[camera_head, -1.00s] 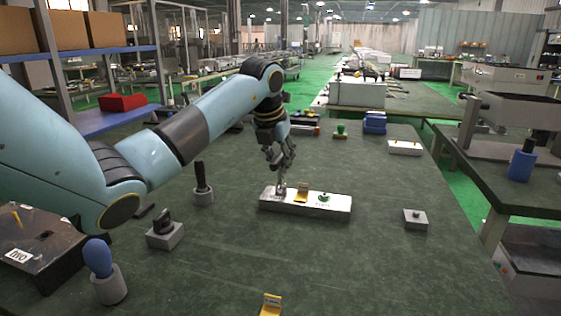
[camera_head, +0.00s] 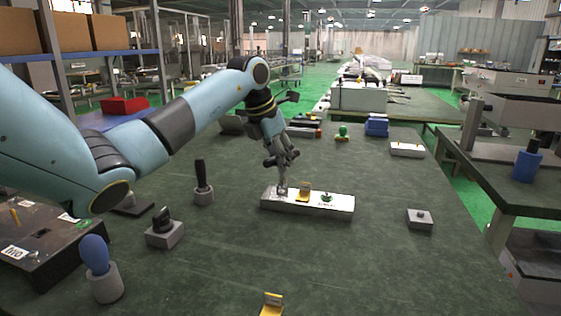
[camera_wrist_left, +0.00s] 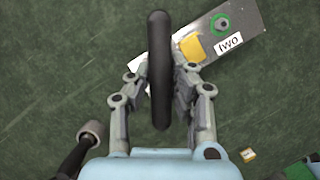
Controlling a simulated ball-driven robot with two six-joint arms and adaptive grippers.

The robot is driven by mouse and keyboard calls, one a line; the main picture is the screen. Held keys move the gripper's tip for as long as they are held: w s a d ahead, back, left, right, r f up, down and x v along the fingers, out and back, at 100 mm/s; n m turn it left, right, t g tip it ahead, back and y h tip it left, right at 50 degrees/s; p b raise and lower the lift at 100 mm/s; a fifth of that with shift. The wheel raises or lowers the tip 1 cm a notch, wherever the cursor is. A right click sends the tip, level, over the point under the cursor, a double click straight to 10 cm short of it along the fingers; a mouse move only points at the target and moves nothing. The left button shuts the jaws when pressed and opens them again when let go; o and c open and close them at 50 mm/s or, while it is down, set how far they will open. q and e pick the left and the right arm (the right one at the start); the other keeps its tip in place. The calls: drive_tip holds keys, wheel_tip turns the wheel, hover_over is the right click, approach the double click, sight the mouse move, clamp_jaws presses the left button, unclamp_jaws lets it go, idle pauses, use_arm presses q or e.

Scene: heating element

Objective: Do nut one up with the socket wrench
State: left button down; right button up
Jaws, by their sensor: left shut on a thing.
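My left gripper (camera_head: 281,163) points down over the left end of a long white block (camera_head: 335,206). In the left wrist view, its fingers (camera_wrist_left: 160,85) are shut on a long black handle (camera_wrist_left: 159,70), apparently the socket wrench, seen from above. My right gripper is not in view.
Left of the block stand a black handle in a grey holder (camera_head: 203,185), a black knob on a grey base (camera_head: 164,232) and a blue handle in a holder (camera_head: 97,256). A small grey block (camera_head: 420,219) sits right. The dark tabletop (camera_head: 330,260) in front is mostly clear.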

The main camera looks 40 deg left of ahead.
use_arm(q)
drive_tip(key=m+b, duration=0.1)
drive_tip(key=m+h+b, duration=0.1)
drive_tip(key=shift+f+m, duration=0.2)
drive_tip(key=shift+m, duration=0.1)
drive_tip(key=shift+m+b, duration=0.3)
drive_tip(key=shift+m, duration=0.2)
drive_tip(key=shift+r+g, duration=0.1)
drive_tip(key=shift+g, duration=0.2)
